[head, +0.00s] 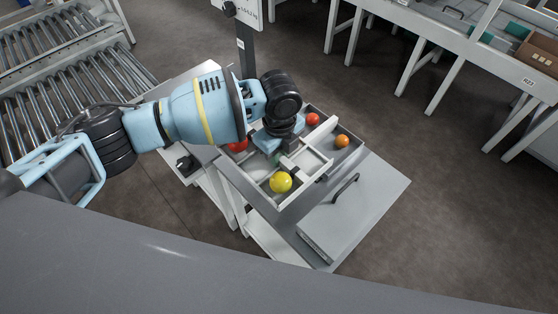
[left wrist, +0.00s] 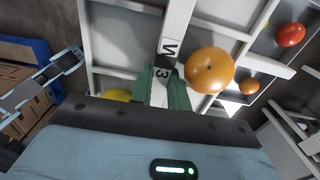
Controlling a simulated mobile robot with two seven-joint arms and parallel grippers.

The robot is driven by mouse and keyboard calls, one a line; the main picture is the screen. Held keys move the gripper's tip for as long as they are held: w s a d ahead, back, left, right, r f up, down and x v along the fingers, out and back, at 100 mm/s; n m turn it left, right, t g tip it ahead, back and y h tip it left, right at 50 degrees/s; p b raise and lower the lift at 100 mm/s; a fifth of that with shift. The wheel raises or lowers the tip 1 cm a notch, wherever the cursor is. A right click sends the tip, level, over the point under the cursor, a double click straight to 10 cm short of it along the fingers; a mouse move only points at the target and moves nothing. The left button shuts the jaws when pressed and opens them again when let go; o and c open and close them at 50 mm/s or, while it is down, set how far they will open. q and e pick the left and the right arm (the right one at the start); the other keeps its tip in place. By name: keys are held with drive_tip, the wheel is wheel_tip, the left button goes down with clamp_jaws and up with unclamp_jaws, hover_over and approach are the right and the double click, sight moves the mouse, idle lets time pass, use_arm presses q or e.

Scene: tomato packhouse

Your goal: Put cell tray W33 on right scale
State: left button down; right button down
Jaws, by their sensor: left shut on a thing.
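Cell tray W33 (head: 322,170) is a grey, divided tray with tomatoes in its cells: a yellow one (head: 281,183), an orange one (head: 342,141) and red ones (head: 313,119). My left gripper (head: 286,160) reaches over the tray and is shut on its middle divider. In the left wrist view the green fingertips (left wrist: 163,88) clamp the divider beside a partly covered label (left wrist: 166,62) starting with W. A scale post with a display (head: 247,12) stands behind the tray. Whether the tray hangs or rests is unclear. My right gripper is not seen.
A flat grey panel with a dark handle (head: 355,205) lies right of the tray. Roller conveyors (head: 60,80) are at the left. A white bench with boxes (head: 470,45) stands at the back right. Open floor lies between.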

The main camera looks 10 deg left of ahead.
use_arm(q)
drive_tip(key=shift+a+r, duration=0.1)
drive_tip(key=shift+r, duration=0.2)
drive_tip(key=shift+s+a+r+n, duration=0.15)
drive_tip(key=shift+a+r+n, duration=0.2)
drive_tip(key=shift+n, duration=0.45)
drive_tip(key=s+a+r+n, duration=0.1)
drive_tip(key=n, duration=0.2)
drive_tip(key=s+a+r+n, duration=0.2)
drive_tip(key=n, duration=0.2)
drive_tip(key=s+a+r+n, duration=0.2)
drive_tip(key=n, duration=0.2)
drive_tip(key=shift+a+r, duration=0.15)
drive_tip(key=shift+r, duration=0.1)
drive_tip(key=s+a+r+n, duration=0.5)
drive_tip(key=s+n, duration=0.3)
drive_tip(key=n, duration=0.4)
drive_tip(key=shift+a, duration=0.3)
